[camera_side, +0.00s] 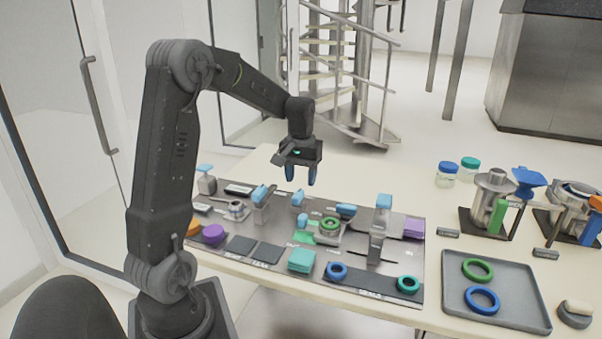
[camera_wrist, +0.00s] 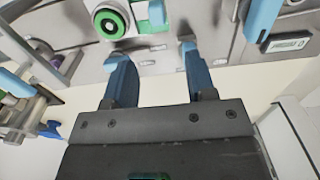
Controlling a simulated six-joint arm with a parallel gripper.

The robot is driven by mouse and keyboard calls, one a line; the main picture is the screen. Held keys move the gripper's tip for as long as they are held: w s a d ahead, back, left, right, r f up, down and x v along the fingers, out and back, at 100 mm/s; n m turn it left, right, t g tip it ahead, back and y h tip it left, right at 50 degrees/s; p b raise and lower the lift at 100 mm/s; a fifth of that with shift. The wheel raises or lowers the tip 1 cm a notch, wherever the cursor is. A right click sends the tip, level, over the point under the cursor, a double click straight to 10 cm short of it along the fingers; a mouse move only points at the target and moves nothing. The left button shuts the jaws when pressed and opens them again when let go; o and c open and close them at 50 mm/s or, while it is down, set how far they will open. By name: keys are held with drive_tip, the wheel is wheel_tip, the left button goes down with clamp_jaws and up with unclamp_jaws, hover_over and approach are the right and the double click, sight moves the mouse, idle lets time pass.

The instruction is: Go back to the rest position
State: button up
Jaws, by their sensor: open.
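My gripper (camera_side: 300,174) hangs from the dark arm above the far edge of the grey work board (camera_side: 222,262), pointing down. Its two blue fingers are apart with nothing between them. In the wrist view the open gripper (camera_wrist: 153,62) shows both blue fingers, with the board's surface beyond them. A green ring (camera_side: 329,223) sits on a small fixture on the board, and it also shows in the wrist view (camera_wrist: 110,22), beyond the left finger. The gripper is clear of the board in the side view.
Blue-handled fixtures (camera_side: 261,194) and a taller post (camera_side: 377,235) stand up from the board. A grey tray (camera_side: 505,313) with a green ring (camera_side: 478,269) and a blue ring (camera_side: 482,300) lies at right. Jars (camera_side: 448,175) and metal pots (camera_side: 492,200) stand behind it.

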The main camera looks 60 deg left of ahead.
drive_tip(key=shift+r, duration=0.5)
drive_tip(key=s+d+r+m+t, duration=0.2)
drive_tip(key=s+d+m, duration=0.1)
drive_tip(key=d, duration=0.5)
drive_tip(key=s+d+r+m+t, duration=0.1)
drive_tip(key=s+d+r+m, duration=0.1)
drive_tip(key=s+d, duration=0.4)
drive_tip(key=s+d+r+m+t, duration=0.2)
drive_tip(key=s+d+r+m, duration=0.1)
drive_tip(key=d, duration=0.9)
drive_tip(key=shift+s+m+t, duration=0.3)
drive_tip(key=shift+s+m, duration=0.2)
drive_tip(key=shift+s, duration=0.75)
